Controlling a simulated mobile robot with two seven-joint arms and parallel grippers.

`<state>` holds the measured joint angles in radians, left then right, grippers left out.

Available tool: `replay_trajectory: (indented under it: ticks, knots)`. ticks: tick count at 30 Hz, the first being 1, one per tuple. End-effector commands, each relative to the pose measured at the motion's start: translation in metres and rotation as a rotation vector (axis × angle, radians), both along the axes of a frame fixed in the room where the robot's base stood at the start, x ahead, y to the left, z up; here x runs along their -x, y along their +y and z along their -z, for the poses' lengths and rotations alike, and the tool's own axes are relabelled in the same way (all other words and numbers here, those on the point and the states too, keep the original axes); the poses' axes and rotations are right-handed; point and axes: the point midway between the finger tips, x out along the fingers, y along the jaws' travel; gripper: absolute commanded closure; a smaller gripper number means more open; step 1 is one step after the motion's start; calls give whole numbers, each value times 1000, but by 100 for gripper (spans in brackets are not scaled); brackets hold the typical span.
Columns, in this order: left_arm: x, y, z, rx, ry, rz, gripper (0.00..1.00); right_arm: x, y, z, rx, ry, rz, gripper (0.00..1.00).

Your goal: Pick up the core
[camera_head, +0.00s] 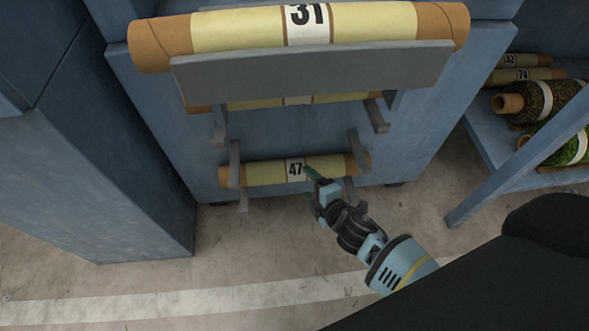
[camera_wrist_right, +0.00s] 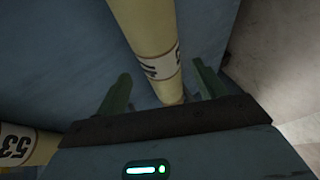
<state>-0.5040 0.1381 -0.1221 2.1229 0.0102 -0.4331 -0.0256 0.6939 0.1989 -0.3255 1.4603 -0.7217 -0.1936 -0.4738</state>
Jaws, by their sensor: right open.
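A yellow core with brown ends and the label 47 (camera_head: 265,172) lies level across two grey hooks low on the blue rack. My right gripper (camera_head: 313,184) is at this core, just right of its label, with one green finger in front of it. In the right wrist view a yellow core with a partly turned label (camera_wrist_right: 150,35) runs between the two spread fingers of the open gripper (camera_wrist_right: 161,75). I cannot tell whether the fingers touch it. My left gripper is not in view.
A core labelled 31 (camera_head: 240,32) lies at the top behind a grey plate (camera_head: 310,75), with another core partly hidden below. A core labelled 53 (camera_wrist_right: 28,147) shows in the wrist view. Rolled turf (camera_head: 535,101) lies on the right shelf. Bare floor (camera_head: 250,245) lies below.

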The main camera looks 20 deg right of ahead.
Motion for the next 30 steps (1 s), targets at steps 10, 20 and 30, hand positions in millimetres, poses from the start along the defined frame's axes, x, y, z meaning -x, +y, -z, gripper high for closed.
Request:
replay_trajectory:
  ticks: [10, 20, 30]
  knots:
    - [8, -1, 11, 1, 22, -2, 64, -19, 3, 8, -2, 1, 1, 30]
    - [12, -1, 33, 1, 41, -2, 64, -57, 8, 22, -2, 2, 0, 30]
    - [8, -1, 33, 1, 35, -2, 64, -61, 9, 21, -2, 1, 1, 34]
